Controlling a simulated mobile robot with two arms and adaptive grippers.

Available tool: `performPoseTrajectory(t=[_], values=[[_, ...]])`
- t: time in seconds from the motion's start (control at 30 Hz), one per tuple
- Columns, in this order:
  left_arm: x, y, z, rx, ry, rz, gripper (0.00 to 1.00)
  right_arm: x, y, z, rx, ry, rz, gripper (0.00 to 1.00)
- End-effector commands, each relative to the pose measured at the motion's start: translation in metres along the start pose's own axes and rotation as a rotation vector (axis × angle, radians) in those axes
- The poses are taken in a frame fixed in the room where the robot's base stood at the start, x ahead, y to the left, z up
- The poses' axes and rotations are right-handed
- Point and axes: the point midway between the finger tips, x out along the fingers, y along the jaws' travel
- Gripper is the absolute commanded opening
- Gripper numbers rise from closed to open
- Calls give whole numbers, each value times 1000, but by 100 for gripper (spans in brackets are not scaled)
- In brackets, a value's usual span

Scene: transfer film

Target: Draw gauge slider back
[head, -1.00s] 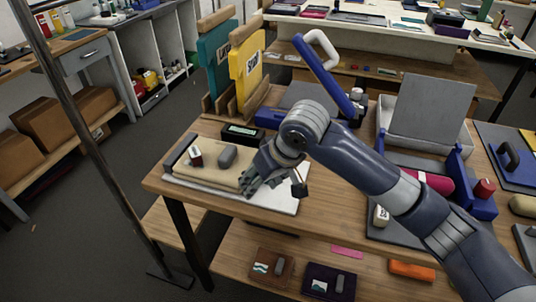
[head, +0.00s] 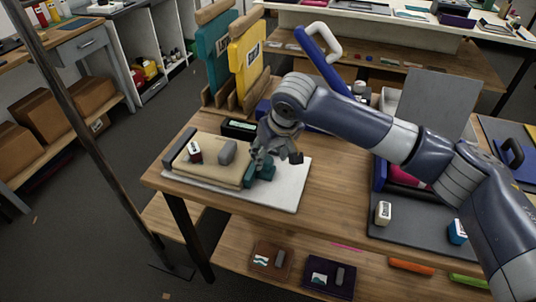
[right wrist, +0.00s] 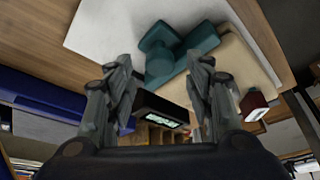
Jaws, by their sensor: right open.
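A teal slider piece with a round knob (head: 265,171) sits at the right end of the tan block (head: 205,172), on a pale board (head: 290,190). In the right wrist view the teal piece (right wrist: 158,62) lies just beyond the fingertips, its knob between them in the picture. My right gripper (head: 272,154) is open and empty, close by the teal knob; I cannot tell whether they touch. It also shows in the right wrist view (right wrist: 163,70). A black box with a lit green display (head: 238,129) stands behind the block. My left gripper is not in view.
Teal (head: 213,60) and yellow (head: 247,62) upright panels stand behind. A white stamp-like block (head: 383,213) is on a grey mat to the right. Bare wood lies right of the board.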

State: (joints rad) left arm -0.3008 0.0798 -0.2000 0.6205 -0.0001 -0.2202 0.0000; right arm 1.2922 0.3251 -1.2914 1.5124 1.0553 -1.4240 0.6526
Motion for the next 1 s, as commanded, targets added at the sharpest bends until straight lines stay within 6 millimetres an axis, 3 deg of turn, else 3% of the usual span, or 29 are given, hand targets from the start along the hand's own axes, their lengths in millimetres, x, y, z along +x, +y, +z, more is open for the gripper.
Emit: performPoseTrajectory(t=[0.2, 0.53, 0.77, 1.0], values=[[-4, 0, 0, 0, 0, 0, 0, 23, 0, 0, 1, 0, 0, 48], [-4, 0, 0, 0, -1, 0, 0, 27, 0, 0, 0, 1, 0, 48], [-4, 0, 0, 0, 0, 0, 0, 27, 0, 0, 0, 1, 0, 0], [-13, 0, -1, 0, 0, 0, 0, 22, 7, 5, 3, -1, -1, 0]])
